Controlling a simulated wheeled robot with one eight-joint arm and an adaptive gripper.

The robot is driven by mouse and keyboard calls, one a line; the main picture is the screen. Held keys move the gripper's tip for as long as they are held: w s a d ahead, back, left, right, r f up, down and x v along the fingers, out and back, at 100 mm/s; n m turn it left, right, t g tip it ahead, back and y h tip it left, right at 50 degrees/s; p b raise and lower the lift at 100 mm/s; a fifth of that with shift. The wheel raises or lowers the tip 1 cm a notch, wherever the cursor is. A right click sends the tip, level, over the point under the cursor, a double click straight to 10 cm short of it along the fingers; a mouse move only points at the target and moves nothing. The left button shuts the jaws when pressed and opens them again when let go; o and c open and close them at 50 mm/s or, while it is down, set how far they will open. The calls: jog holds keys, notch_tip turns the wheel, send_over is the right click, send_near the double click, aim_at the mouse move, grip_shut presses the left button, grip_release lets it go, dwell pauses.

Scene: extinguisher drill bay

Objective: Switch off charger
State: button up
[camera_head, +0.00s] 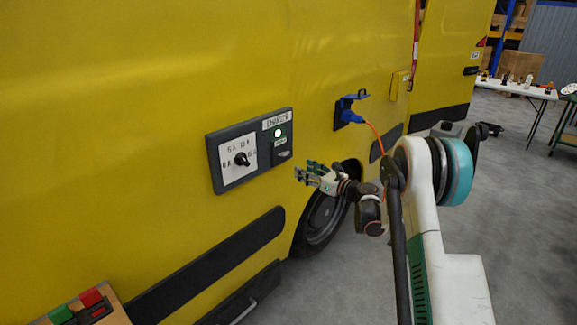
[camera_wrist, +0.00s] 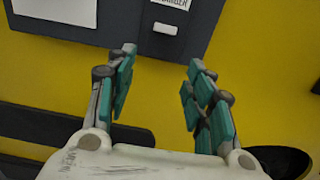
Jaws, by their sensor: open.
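The charger panel (camera_head: 226,138) is a dark rectangular box on the side of the yellow van. It has a white plate with a black rotary knob (camera_head: 242,159) at its left part. A lit green-white lamp (camera_head: 278,133) and a small dark switch area (camera_head: 281,152) sit at its right part, under a label. My gripper (camera_head: 308,172) is open and empty, to the right of the panel and apart from it. The knob is not in the wrist view.
A blue plug (camera_head: 352,116) with an orange cable (camera_head: 377,138) sits in a socket on the van, near my arm. A white table (camera_head: 517,89) stands at the back right.

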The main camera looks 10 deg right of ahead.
aim_at(284, 160)
jog(key=b+x, duration=0.2)
jog(key=x, duration=0.7)
jog(key=shift+w+a, duration=0.1)
jog(key=shift+w, duration=0.1)
